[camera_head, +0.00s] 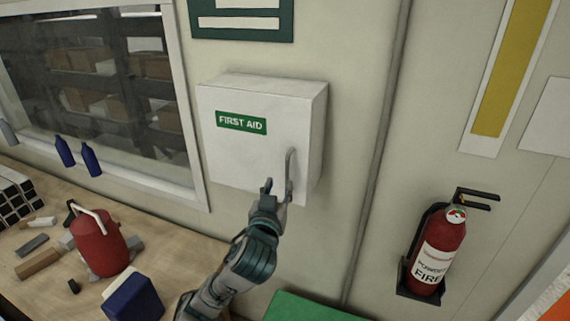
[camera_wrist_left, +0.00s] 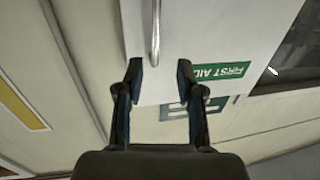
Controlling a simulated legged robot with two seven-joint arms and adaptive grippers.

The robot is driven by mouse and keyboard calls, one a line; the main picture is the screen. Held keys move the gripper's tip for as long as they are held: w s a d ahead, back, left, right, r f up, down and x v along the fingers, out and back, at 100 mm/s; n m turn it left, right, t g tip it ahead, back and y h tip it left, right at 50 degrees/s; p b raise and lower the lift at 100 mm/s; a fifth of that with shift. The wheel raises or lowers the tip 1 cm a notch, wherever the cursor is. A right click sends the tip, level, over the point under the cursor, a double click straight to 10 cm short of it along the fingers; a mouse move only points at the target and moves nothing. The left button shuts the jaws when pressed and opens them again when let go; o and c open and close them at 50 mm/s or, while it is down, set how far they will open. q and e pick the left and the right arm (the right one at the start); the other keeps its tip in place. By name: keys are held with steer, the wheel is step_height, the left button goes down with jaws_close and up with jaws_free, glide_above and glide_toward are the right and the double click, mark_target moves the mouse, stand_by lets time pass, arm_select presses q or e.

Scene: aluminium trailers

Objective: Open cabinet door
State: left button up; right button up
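A white first aid cabinet (camera_head: 250,150) with a green FIRST AID label hangs on the wall, its door shut. A grey vertical bar handle (camera_head: 290,172) is near the door's right edge. My left gripper (camera_head: 276,187) is at the lower part of this handle, below the label. In the left wrist view the gripper (camera_wrist_left: 160,72) is open, with its fingers apart. The handle (camera_wrist_left: 155,32) shows there ahead of the fingertips, its end reaching into the gap, nearer one finger. Contact cannot be told. My right gripper is not in view.
A fire extinguisher (camera_head: 438,252) hangs on the wall at the right. A wooden bench (camera_head: 185,258) at lower left holds a red canister (camera_head: 100,243), a blue box (camera_head: 133,297) and loose blocks. A window (camera_head: 95,85) is left of the cabinet.

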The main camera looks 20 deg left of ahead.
mark_target(287, 169)
arm_select(q)
steer(key=x, duration=0.3)
steer(key=p+x, duration=0.1)
steer(key=x, duration=0.2)
steer(key=d+x, duration=0.1)
steer(key=x, duration=0.1)
steer(key=shift+w+r, duration=0.15)
steer(key=shift+w, duration=0.35)
steer(key=shift+a, duration=0.55)
jaws_close()
steer(key=shift+d, duration=0.25)
